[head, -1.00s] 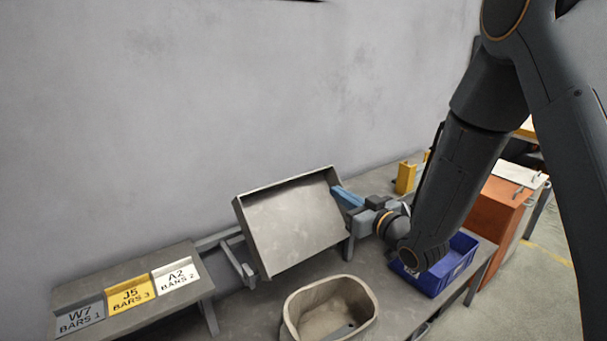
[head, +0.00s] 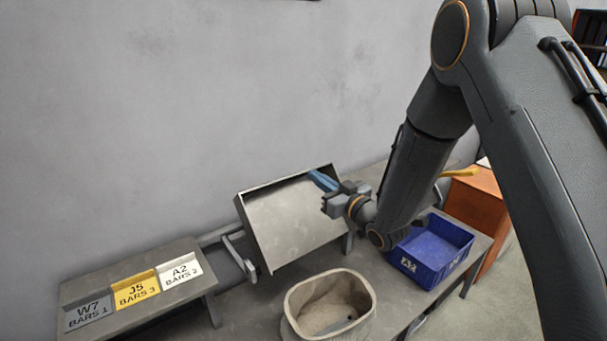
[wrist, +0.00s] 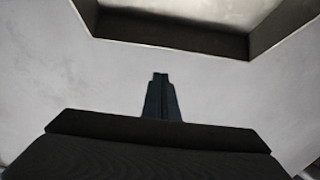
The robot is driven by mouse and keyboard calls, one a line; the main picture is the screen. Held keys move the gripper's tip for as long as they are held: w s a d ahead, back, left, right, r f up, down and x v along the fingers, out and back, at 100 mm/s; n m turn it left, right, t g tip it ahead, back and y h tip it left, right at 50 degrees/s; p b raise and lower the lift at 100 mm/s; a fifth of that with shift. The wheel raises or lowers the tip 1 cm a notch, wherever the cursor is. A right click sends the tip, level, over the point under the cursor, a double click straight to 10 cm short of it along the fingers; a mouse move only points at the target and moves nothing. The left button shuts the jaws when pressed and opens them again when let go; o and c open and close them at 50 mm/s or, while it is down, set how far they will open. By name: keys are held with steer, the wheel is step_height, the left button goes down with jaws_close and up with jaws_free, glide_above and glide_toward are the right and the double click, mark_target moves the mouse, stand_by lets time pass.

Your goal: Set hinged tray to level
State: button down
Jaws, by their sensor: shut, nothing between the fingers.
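The hinged tray (head: 292,222) is a grey, shallow, walled box in the middle of the head view. In the wrist view the shut fingers (wrist: 160,98) point at a pale grey surface, with the tray's dark recess (wrist: 170,32) beyond at the top. I cannot tell whether the fingertips touch the tray.
A beige bin (head: 330,306) stands in front of the tray. A blue crate (head: 430,250) is to the right on the bench. A low stand with label plates (head: 136,291) is at the left. The wall is close behind; an orange cabinet (head: 478,200) stands at the right.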

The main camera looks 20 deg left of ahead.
steer(key=w+a+f+p, duration=0.2)
steer(key=w+a, duration=0.2)
steer(key=a, duration=0.1)
steer(key=shift+f, duration=0.3)
